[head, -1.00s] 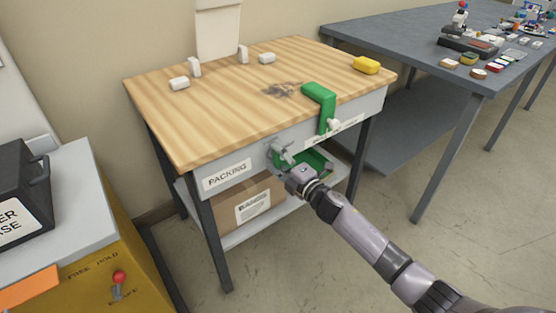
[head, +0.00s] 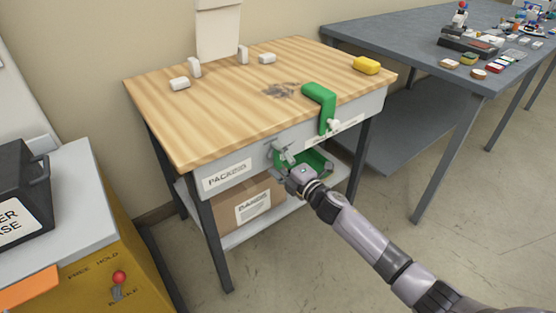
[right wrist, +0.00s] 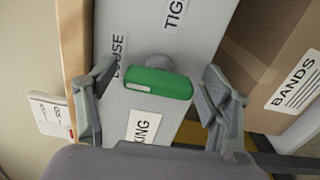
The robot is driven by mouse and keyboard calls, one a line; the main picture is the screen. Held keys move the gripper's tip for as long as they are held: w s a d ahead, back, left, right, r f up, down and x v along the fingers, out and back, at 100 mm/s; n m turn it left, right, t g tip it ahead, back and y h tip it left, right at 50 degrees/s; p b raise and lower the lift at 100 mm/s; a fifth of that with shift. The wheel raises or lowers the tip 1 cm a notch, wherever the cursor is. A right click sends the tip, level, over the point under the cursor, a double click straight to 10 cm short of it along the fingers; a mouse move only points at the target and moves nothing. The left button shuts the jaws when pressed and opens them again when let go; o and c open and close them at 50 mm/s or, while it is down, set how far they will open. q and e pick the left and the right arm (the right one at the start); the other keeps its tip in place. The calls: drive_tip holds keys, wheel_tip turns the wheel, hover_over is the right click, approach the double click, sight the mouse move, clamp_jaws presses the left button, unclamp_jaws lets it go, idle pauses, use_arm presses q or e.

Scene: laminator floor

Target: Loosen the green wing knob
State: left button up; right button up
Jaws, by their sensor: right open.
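The green wing knob (right wrist: 158,83) shows in the right wrist view as a rounded green bar on a short round base on the grey table front. The words LOOSE and TIG… are printed by it. My right gripper (right wrist: 157,74) is open, with one finger on each side of the knob's bar ends and a gap on both sides. In the head view my right gripper (head: 284,156) is at the table front. Green surfaces show around it there, but I cannot tell which part is the knob. My left gripper is not in view.
A green clamp (head: 318,97) sits on the wooden table's (head: 225,110) front edge, close to the right of my gripper. A cardboard box (head: 262,196) stands on the shelf below. A yellow block (head: 366,65) and small white blocks lie on top.

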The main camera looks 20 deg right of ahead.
drive_tip(key=shift+s+d, duration=0.1)
drive_tip(key=shift+s, duration=0.1)
drive_tip(key=v, duration=1.1)
drive_tip(key=shift+s, duration=0.3)
drive_tip(key=shift+d, duration=0.1)
